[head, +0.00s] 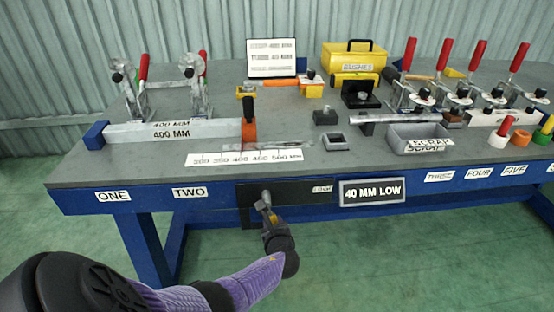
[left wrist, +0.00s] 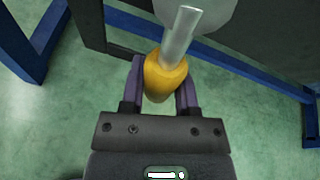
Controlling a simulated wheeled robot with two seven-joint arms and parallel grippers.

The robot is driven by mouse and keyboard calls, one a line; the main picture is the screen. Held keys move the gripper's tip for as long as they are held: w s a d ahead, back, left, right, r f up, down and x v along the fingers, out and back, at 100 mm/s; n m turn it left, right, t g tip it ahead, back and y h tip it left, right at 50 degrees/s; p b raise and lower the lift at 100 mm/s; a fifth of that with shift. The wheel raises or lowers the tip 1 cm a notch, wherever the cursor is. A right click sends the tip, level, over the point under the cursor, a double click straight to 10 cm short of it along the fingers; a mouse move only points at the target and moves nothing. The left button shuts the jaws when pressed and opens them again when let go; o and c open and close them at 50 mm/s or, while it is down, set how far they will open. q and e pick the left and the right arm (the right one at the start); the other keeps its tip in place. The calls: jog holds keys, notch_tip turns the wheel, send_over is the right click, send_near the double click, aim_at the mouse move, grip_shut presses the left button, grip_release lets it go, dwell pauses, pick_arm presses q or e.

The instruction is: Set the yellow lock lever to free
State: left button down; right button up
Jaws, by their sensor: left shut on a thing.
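The yellow lock lever (head: 273,218) is on the black plate (head: 290,191) at the table's front edge, right of the TWO label. In the left wrist view its yellow grip (left wrist: 165,76) sits on a bare metal rod (left wrist: 181,33). My left gripper (head: 270,216) is at the lever, below the tabletop edge. In the left wrist view, the purple fingers of my left gripper (left wrist: 161,84) are on both sides of the yellow grip, shut on it. The gripper partly hides the lever in the head view. My right gripper is not in view.
A small label (head: 321,188) is on the plate, and a 40 MM LOW sign (head: 372,191) hangs to its right. The blue table rail (head: 150,201) runs along the front. Clamps, a scrap tray (head: 408,146) and bars stand on the tabletop. The green floor in front is clear.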

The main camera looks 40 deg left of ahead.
pick_arm(q)
jog(key=shift+s+f, duration=0.1)
jog(key=shift+s, duration=0.1)
dwell(0.4)
jog(key=shift+c, duration=2)
grip_release()
jog(key=shift+a, duration=0.1)
jog(key=shift+o, duration=0.2)
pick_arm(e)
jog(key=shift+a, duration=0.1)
pick_arm(q)
jog(key=shift+r, duration=0.25)
jog(key=p+v, duration=0.6)
jog(key=v, duration=0.3)
jog(key=shift+s+d, duration=0.15)
jog(key=shift+d, duration=0.3)
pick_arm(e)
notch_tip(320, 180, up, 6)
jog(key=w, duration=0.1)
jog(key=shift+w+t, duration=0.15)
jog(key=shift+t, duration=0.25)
pick_arm(q)
jog(key=shift+f, duration=0.1)
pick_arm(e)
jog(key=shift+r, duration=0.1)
